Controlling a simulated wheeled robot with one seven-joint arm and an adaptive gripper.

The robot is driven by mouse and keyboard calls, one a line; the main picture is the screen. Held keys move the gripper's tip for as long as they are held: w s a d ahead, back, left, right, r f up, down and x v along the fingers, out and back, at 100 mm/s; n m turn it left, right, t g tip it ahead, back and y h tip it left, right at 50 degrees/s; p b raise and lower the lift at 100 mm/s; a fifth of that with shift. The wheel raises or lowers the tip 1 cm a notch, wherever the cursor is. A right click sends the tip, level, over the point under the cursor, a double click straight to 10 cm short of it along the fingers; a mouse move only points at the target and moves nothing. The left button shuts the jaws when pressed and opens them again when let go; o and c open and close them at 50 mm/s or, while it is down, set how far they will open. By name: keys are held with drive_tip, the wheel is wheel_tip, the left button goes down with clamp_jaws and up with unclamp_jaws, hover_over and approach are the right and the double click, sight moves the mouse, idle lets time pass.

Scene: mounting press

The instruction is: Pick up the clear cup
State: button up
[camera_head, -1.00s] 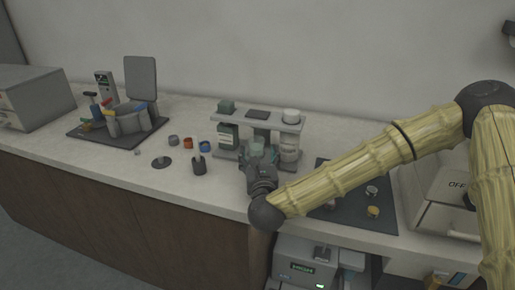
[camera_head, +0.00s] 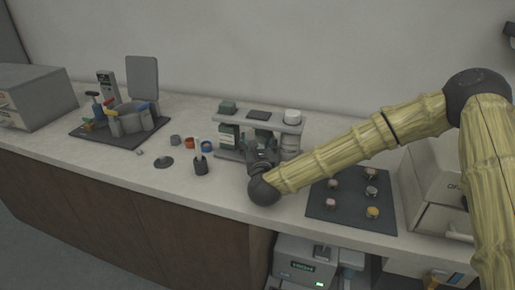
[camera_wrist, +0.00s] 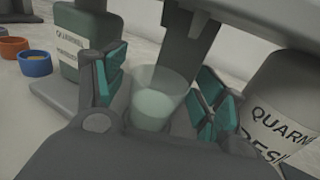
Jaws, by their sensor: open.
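The clear cup (camera_wrist: 158,98) is a translucent, pale green cup, seen in the wrist view between my gripper's fingers. It stands upright in front of the shelf's grey post. My gripper (camera_wrist: 160,92) is open, with a teal-padded finger on each side of the cup; I cannot tell whether either pad touches it. In the head view my gripper (camera_head: 256,160) is at the front of the small grey shelf rack, and the cup is mostly hidden there by the gripper.
Small coloured cups, including a blue ring cup (camera_wrist: 35,63), sit left. A dark mat (camera_head: 350,205) with several round samples lies right.

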drive_tip(key=c, duration=1.1)
